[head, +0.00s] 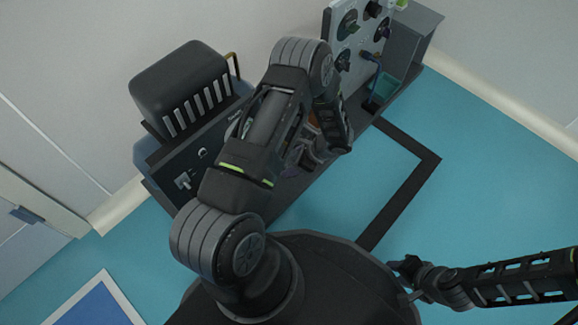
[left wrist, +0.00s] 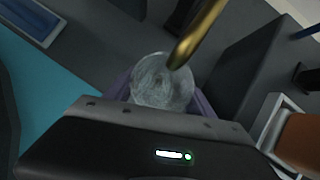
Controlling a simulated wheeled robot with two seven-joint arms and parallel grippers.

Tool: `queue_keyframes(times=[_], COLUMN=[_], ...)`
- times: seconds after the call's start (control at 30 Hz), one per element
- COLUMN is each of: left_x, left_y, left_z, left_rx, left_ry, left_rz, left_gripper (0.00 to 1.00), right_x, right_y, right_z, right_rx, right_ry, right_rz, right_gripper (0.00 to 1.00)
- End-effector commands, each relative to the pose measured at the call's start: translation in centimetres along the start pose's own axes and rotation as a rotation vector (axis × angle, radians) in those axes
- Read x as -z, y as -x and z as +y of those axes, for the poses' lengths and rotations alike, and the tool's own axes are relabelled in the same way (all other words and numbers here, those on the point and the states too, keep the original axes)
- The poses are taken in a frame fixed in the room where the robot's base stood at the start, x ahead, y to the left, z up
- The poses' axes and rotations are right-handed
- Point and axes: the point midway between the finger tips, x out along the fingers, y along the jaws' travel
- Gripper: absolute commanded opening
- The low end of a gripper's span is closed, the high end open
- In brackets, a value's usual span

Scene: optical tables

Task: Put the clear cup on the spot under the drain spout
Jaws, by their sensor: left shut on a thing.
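The clear cup (left wrist: 160,85) shows in the left wrist view, between the purple fingertips of my left gripper (left wrist: 162,98), which is shut on it. A brass spout (left wrist: 198,35) reaches in from the top of that view, and its end overlaps the cup's upper right rim. I cannot tell the height gap between spout and cup. In the head view my left gripper (head: 298,162) is over the dark bench, and my arm hides the cup and the spot under the spout. My right gripper (head: 404,280) is open and empty at the lower right, away from the bench.
A black machine with a slotted front (head: 182,85) stands at the bench's left end. A panel with dark knobs (head: 352,38) and a teal container (head: 387,87) are at the right end. An orange-brown block in a pale frame (left wrist: 300,138) lies right of the cup.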

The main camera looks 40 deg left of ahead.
Motion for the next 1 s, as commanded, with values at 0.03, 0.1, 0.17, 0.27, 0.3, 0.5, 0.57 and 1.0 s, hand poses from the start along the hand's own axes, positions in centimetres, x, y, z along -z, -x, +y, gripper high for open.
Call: queue_keyframes(times=[0.03, 0.1, 0.17, 0.27, 0.3, 0.5, 0.57, 1.0], left_x=[-0.3, -1.0, -0.1, 0.7, 0.9, 0.9, 0.9, 1.1], left_y=[-0.3, -0.9, -2.1, -3.4, -3.6, -3.6, -3.6, -3.8], left_z=[0.0, 0.1, 0.1, 0.1, 0.0, 0.0, 0.0, 0.0], left_rx=[-0.001, -0.002, -0.002, -0.001, -0.001, 0.001, 0.001, 0.000], left_ry=[0.002, 0.002, 0.000, 0.000, 0.000, 0.000, 0.000, 0.000], left_rz=[-0.001, -0.002, 0.000, -0.001, 0.000, 0.000, 0.000, -0.001], left_gripper=[0.23, 0.23, 0.23, 0.23, 0.23, 0.23, 0.23, 0.82], right_x=[0.0, 0.0, 0.0, 0.1, 0.2, 0.3, 0.3, 0.2], right_y=[-0.2, -0.5, -1.4, -2.2, -2.3, -2.1, -2.1, -2.1], right_z=[0.1, 0.2, 0.5, 0.9, 0.9, 0.8, 0.8, 0.8], right_rx=[0.000, 0.000, 0.002, 0.003, 0.004, 0.005, 0.005, 0.004], right_ry=[0.000, -0.001, -0.001, -0.003, -0.003, -0.003, -0.003, -0.003], right_rz=[0.000, 0.000, 0.001, 0.001, 0.001, 0.002, 0.002, 0.002], right_gripper=[0.36, 0.36, 0.36, 0.36, 0.36, 0.36, 0.36, 0.36])
